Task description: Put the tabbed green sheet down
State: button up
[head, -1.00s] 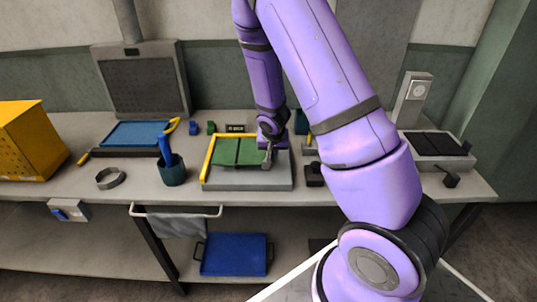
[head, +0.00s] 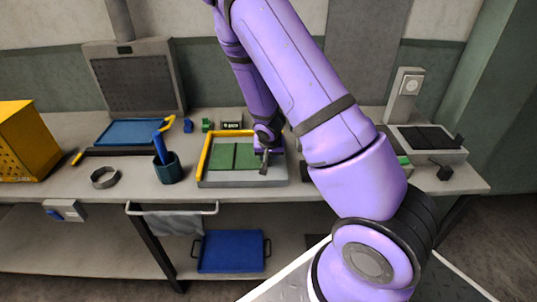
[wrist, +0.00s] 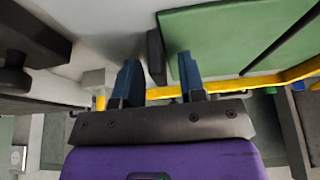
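The green sheet (head: 246,157) lies on a grey bed (head: 240,182) with yellow rails along its left and back edges. A dark line divides the green into two panels; I cannot tell whether these are one sheet or two. In the wrist view the green sheet (wrist: 222,45) has a dark tab (wrist: 155,57) at its near edge. My gripper (wrist: 159,80) is open, its blue-grey fingers apart on either side of the tab, with visible gaps. In the head view my gripper (head: 264,160) is at the sheet's right edge.
A dark green cup with tools (head: 167,168) and a grey ring (head: 104,177) stand left of the bed. A blue tray (head: 132,133) lies further back left. A yellow box (head: 25,140) is far left. My arm covers the bench right of the bed.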

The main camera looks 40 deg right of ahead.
jog(key=s+a+r+n, duration=0.15)
jog(key=s+r, duration=0.25)
jog(key=r, duration=0.6)
jog(key=s+a+r+t+y, duration=0.1)
jog(key=s+a+r, duration=0.25)
jog(key=r, duration=0.65)
jog(key=s+a+r+n, duration=0.15)
jog(key=s+r, duration=0.35)
jog(key=r, duration=0.5)
jog(key=s+a+r+n, duration=0.2)
jog(key=s+a+r, duration=0.1)
jog(key=s, duration=0.4)
jog(key=s+a+r+n+y, duration=0.1)
jog(key=s+a+r, duration=0.2)
jog(key=s+r, duration=0.3)
jog(key=shift+s+r+n+t, duration=0.15)
jog(key=shift+s+n+t, duration=0.2)
jog(key=shift+s, duration=0.4)
